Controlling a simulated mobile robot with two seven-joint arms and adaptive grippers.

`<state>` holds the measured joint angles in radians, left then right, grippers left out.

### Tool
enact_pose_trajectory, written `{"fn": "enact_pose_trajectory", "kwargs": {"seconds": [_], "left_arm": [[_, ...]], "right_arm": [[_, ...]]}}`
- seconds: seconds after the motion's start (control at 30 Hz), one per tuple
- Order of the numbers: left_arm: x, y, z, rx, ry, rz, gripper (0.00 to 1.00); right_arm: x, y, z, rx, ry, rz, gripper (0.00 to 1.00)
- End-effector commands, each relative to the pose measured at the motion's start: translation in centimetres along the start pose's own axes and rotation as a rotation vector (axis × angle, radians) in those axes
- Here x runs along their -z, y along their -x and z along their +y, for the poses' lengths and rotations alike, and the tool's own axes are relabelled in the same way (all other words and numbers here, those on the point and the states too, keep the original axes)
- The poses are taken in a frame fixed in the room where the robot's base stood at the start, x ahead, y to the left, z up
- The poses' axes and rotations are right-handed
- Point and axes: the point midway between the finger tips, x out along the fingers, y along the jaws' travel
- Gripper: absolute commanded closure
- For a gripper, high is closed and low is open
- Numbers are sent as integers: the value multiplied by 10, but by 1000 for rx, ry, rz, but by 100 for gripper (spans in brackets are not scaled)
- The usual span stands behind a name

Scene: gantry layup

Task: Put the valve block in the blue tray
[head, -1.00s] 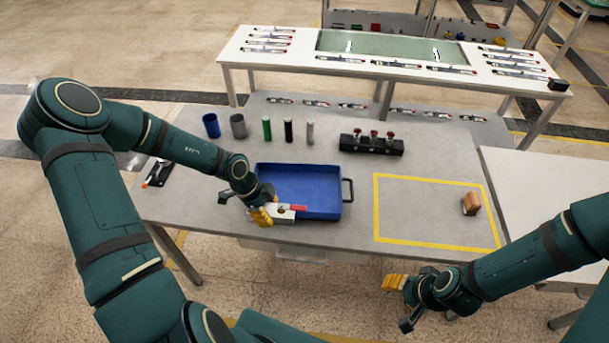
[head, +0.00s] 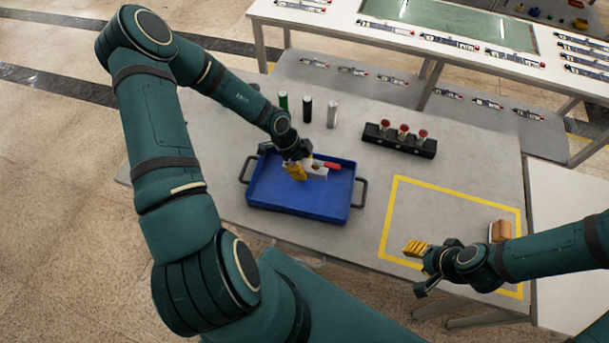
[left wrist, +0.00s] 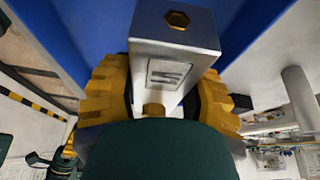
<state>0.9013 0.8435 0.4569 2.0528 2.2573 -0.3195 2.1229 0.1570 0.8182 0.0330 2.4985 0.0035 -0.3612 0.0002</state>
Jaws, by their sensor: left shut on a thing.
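The valve block (head: 316,171) is a silver-grey block with a red lever and brass fittings. My left gripper (head: 296,170) is shut on it and holds it over the inside of the blue tray (head: 338,207). I cannot tell if the block touches the tray floor. In the left wrist view, the block (left wrist: 175,62) sits between the yellow finger pads, with blue tray surface (left wrist: 95,30) beyond it. My right gripper (head: 415,249) is over the near side of the yellow-outlined area, away from the tray; its opening is unclear.
A black block with red knobs (head: 399,139) stands behind and right of the tray. Several upright cylinders (head: 307,109) stand behind it. A brown object (head: 500,230) lies near the right table edge. The yellow-outlined area (head: 440,215) is mostly clear.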

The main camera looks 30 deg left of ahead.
Motion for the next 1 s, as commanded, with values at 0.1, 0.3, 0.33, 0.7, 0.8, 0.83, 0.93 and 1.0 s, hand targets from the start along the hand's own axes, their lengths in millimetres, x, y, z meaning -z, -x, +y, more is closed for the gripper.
{"fn": "enact_pose_trajectory", "kwargs": {"seconds": [0.1, 0.3, 0.33, 0.7, 0.8, 0.83, 0.93, 1.0], "left_arm": [[-4, -11, 0, 1, -1, 1, 95], [-10, -26, 0, -1, 0, 1, 95], [-12, -30, 0, -1, 1, 1, 95], [-19, -46, 0, 1, 0, 0, 95], [-20, -48, 0, 1, 0, 0, 95], [-20, -48, 0, 0, 0, 0, 39], [-20, -47, 0, 0, 0, 0, 22], [-20, -47, 0, 0, 0, 0, 22]], "right_arm": [[0, -2, 1, -1, 0, 1, 53], [0, -5, 2, -1, 0, 1, 53], [0, -6, 2, -1, 0, 1, 53], [0, -8, 3, -2, 0, 1, 53], [0, -9, 3, -2, 0, 1, 53], [0, -8, 3, -2, 0, 1, 53], [0, -8, 3, -2, 0, 1, 53], [0, -8, 3, -2, 0, 1, 53]]}}
